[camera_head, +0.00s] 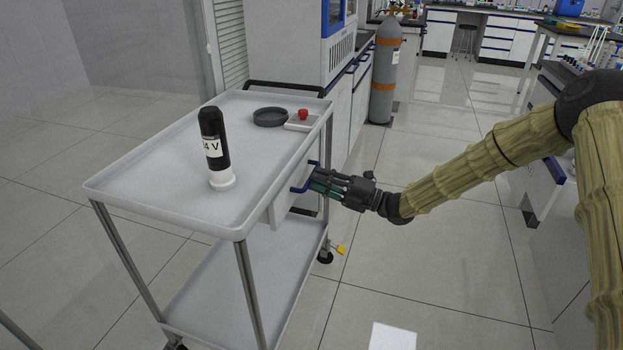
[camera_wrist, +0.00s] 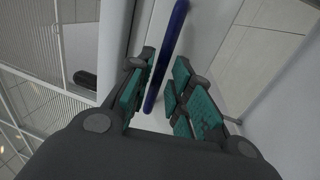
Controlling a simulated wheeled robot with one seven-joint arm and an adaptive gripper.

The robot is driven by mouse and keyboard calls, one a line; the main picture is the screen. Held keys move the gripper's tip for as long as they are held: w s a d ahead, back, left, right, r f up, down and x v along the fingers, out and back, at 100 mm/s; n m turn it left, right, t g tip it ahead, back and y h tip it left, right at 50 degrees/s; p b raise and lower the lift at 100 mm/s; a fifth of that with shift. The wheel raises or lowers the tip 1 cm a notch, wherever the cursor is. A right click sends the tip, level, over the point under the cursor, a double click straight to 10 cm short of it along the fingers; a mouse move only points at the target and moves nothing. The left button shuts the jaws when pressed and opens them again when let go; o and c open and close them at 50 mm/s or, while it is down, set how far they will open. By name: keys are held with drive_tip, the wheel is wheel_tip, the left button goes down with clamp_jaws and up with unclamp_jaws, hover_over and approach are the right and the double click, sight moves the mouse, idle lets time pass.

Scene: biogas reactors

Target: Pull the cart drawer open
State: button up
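The grey cart (camera_head: 150,170) has a white drawer (camera_head: 284,203) under its top on the right side. The drawer has a blue bar handle (camera_head: 298,189). My gripper (camera_head: 318,184) is at the handle, coming from the right. In the wrist view the blue handle (camera_wrist: 167,50) runs between the two teal-padded fingers of my gripper (camera_wrist: 165,62). The fingers stand apart, with the left one close to the bar and a gap at the right one. Whether either finger touches the bar cannot be told. The drawer looks shut or nearly so.
On the cart top are a black cylinder labelled V on a white base (camera_head: 215,150), a dark round dish (camera_head: 270,117) and a small box with a red button (camera_head: 302,120). A grey gas cylinder (camera_head: 385,72) stands behind.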

drive_tip(key=shift+x, duration=1.4)
clamp_jaws()
